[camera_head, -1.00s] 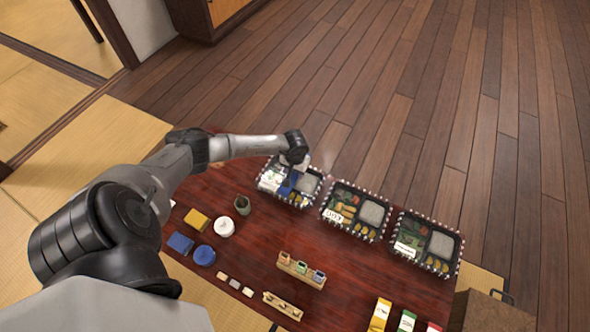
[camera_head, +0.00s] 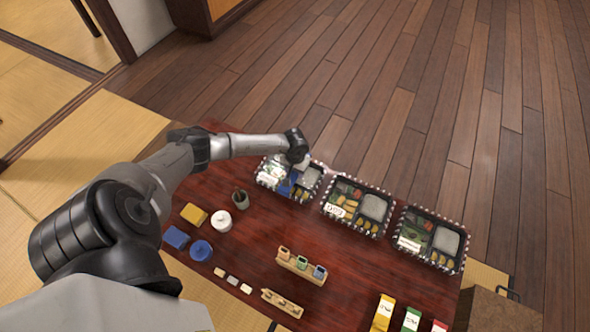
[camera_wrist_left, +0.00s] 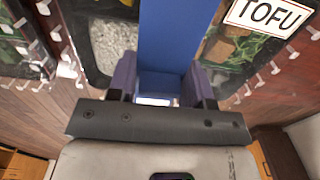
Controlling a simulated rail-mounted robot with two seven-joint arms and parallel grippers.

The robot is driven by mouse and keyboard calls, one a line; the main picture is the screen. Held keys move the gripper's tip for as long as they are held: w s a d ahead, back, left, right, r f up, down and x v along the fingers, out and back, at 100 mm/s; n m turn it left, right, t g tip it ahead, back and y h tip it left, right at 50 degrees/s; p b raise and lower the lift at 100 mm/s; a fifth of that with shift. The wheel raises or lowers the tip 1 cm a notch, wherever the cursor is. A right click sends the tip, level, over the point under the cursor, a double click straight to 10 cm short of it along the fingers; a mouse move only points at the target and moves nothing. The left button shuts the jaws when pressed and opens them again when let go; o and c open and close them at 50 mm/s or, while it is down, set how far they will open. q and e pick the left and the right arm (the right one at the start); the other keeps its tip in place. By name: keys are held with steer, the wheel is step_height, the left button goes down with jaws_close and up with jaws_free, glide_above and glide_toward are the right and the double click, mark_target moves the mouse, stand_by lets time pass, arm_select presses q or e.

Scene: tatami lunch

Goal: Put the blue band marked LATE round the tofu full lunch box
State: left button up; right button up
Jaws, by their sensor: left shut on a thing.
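My left gripper (camera_head: 299,166) is over the tofu full lunch box (camera_head: 313,193), the leftmost of three dark boxes at the table's far edge. It is shut on the blue band (camera_head: 287,187). In the left wrist view the blue band (camera_wrist_left: 178,35) is a wide strip running away between my two fingers (camera_wrist_left: 163,90). It lies across the box beside the white TOFU label (camera_wrist_left: 268,13). I cannot tell whether the band goes under the box, and its LATE mark is not readable. My right gripper is not in view.
Two more filled boxes, the middle one (camera_head: 357,209) and the right one (camera_head: 430,240), stand to the right. Yellow (camera_head: 383,313), green (camera_head: 410,321) and red-ended pieces stand near the front right. A wooden holder (camera_head: 301,266) and a white pot (camera_head: 221,222) stand on the red-brown table.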

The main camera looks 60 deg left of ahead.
arm_select(q)
steer(key=shift+f+b, duration=0.2)
steer(key=shift+b, duration=0.1)
stand_by(0.6)
steer(key=shift+f+b, duration=0.4)
steer(key=shift+b, duration=0.1)
stand_by(0.3)
steer(key=shift+f, duration=0.1)
stand_by(0.7)
steer(key=shift+s+f+b, duration=0.15)
steer(key=shift+f+b, duration=0.15)
steer(key=shift+b, duration=0.1)
stand_by(0.4)
steer(key=o, duration=0.6)
steer(key=shift+c, duration=0.2)
steer(key=shift+o, duration=0.8)
steer(key=shift+d, duration=0.2)
steer(key=shift+a+f, duration=0.1)
steer(key=shift+o, duration=0.3)
